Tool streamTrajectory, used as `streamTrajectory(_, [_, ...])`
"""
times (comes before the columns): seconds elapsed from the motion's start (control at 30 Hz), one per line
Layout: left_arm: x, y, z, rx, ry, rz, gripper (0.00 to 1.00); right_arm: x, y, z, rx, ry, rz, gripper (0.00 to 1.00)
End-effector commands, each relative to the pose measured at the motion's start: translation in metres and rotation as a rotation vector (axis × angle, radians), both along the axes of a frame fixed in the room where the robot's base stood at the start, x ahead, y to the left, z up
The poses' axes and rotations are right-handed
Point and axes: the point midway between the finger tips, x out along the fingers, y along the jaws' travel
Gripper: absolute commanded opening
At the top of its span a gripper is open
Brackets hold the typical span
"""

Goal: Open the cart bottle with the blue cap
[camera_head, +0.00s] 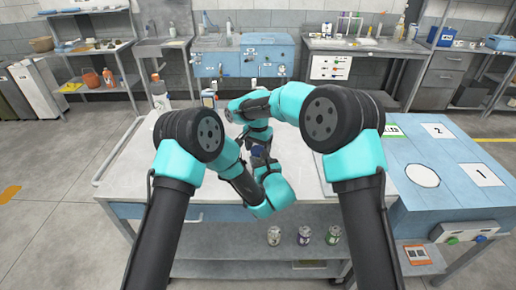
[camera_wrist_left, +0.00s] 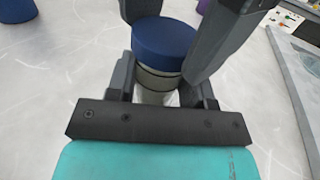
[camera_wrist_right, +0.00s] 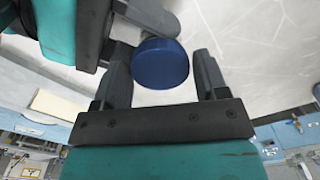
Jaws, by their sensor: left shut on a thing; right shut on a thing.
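The cart bottle (camera_wrist_left: 155,95) has a pale body, and its round blue cap (camera_wrist_left: 165,43) sits on top. My left gripper (camera_wrist_left: 163,88) is shut on the bottle body below the cap. My right gripper (camera_wrist_right: 160,60) is shut around the cap, with one finger on each side. The cap also shows in the right wrist view (camera_wrist_right: 161,66). In the head view a small part of the cap (camera_head: 258,150) shows between the two wrists. The arms hide most of the bottle there.
A white bottle with an orange cap (camera_head: 158,92) stands at the cart's back left. Another blue object (camera_wrist_left: 15,10) stands left of the bottle in the left wrist view. Several cans (camera_head: 304,236) are on the lower shelf. A blue table (camera_head: 440,192) with numbered labels adjoins on the right.

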Motion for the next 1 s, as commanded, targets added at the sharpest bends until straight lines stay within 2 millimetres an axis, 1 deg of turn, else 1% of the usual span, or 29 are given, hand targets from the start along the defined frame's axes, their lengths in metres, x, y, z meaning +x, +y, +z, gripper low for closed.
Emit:
streamTrajectory(0.2, [0.0001,0.0,0.0,0.0,0.0,0.0,0.0,0.0,0.0,0.0004,0.0,0.0,0.29,0.38])
streamTrajectory(0.33, [0.0001,0.0,0.0,0.0,0.0,0.0,0.0,0.0,0.0,0.0005,0.0,0.0,0.424,0.38])
streamTrajectory(0.47, [0.0001,0.0,0.0,0.0,0.0,0.0,0.0,0.0,0.0,0.0005,0.0,0.0,0.48,0.38])
streamTrajectory(0.73, [0.0001,0.0,0.0,0.0,0.0,0.0,0.0,0.0,0.0,0.0005,0.0,0.0,0.482,0.38])
streamTrajectory(0.77, [0.0001,0.0001,0.0,0.0,0.0,0.0,0.0,0.0,0.0,0.0005,0.0,0.0,0.482,0.7])
streamTrajectory(1.0, [0.0001,0.0,0.0,0.0,0.0,0.0,0.0,0.0,0.0,0.0004,0.0,0.0,0.481,0.92])
